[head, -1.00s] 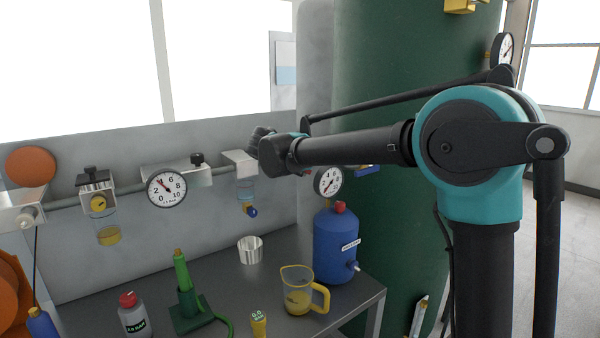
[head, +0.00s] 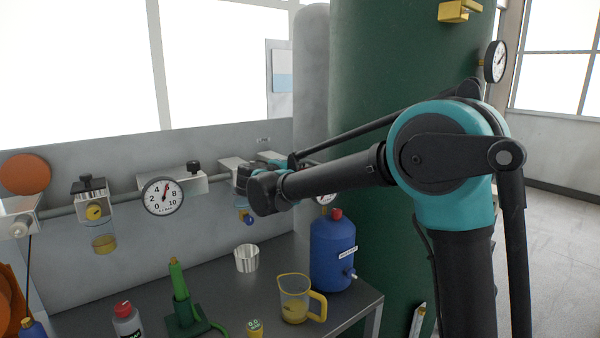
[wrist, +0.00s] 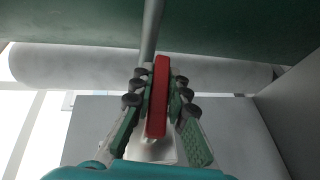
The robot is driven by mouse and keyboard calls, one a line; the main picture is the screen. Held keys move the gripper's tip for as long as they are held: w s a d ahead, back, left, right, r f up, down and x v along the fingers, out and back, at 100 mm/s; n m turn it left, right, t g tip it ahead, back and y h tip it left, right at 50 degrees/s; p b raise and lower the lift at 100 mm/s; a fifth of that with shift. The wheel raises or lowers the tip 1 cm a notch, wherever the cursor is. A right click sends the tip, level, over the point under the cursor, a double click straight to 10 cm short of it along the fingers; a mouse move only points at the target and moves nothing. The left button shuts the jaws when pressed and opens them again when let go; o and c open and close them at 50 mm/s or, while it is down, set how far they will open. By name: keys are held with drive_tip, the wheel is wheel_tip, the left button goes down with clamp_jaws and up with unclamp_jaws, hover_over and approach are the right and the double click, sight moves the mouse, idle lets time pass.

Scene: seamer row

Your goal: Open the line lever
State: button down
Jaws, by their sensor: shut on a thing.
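The line lever (wrist: 159,100) is a long red bar in the middle of the wrist view. It looks roughly in line with the grey pipe (wrist: 152,28) behind it. My gripper (wrist: 161,78) is shut on the lever, with green, dark-padded fingers along both its sides. A pale metal block (wrist: 152,152) shows below the lever's near end. In the head view my wrist hides the lever and most of my gripper at the wall pipe (head: 66,210).
A dial gauge (head: 163,196) and a filter bowl (head: 104,243) sit on the line to the left. A blue bottle (head: 333,255), yellow jug (head: 294,298) and metal cup (head: 247,258) stand on the bench (head: 222,282) below. A green tank (head: 400,75) rises at right.

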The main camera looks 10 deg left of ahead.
drive_tip(key=c, duration=1.5)
unclamp_jaws()
drive_tip(key=v, duration=1.2)
